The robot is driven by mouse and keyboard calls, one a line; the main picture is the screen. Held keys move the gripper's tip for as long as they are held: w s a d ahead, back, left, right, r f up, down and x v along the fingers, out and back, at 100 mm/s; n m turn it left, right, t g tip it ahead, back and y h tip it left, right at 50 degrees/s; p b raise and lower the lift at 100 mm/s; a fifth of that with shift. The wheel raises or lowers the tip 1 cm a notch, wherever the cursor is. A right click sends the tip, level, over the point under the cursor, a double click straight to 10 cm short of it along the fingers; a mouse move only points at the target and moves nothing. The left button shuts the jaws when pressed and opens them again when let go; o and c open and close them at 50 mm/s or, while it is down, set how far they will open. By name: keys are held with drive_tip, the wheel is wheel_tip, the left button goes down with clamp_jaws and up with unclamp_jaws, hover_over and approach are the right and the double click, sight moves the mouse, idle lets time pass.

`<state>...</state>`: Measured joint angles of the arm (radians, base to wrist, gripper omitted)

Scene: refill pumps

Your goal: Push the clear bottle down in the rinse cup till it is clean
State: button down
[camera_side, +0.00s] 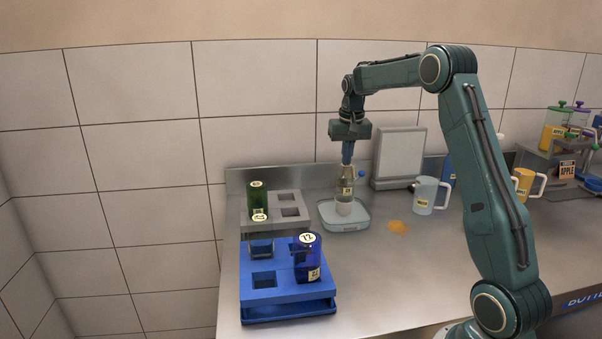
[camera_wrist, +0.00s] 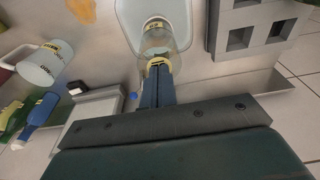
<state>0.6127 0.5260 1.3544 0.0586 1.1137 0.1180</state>
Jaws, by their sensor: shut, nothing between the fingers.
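A see-through bottle (camera_side: 347,175) with a pale label stands upright over the white rinse cup (camera_side: 344,208), on a pale blue-grey tray (camera_side: 328,214). How deep it sits in the cup is hard to tell. My gripper (camera_side: 347,161) is shut, its blue fingers pointing down onto the bottle's top; they look touching or nearly so. In the wrist view, the shut fingertips (camera_wrist: 159,66) are at the bottle's yellow-ringed end, and the bottle (camera_wrist: 158,40) reaches over the tray (camera_wrist: 128,18).
Left of the tray are a grey rack (camera_side: 304,222) with a green bottle (camera_side: 255,200), and a blue rack (camera_side: 287,291) with a blue bottle (camera_side: 307,262). An orange spill (camera_side: 397,227), a pitcher (camera_side: 426,192) and a pale panel (camera_side: 400,155) are right.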

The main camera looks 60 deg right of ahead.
drive_tip(key=shift+r, duration=2.1)
drive_tip(key=shift+f, duration=0.25)
drive_tip(key=shift+f, duration=2.3)
drive_tip(key=shift+r, duration=2.6)
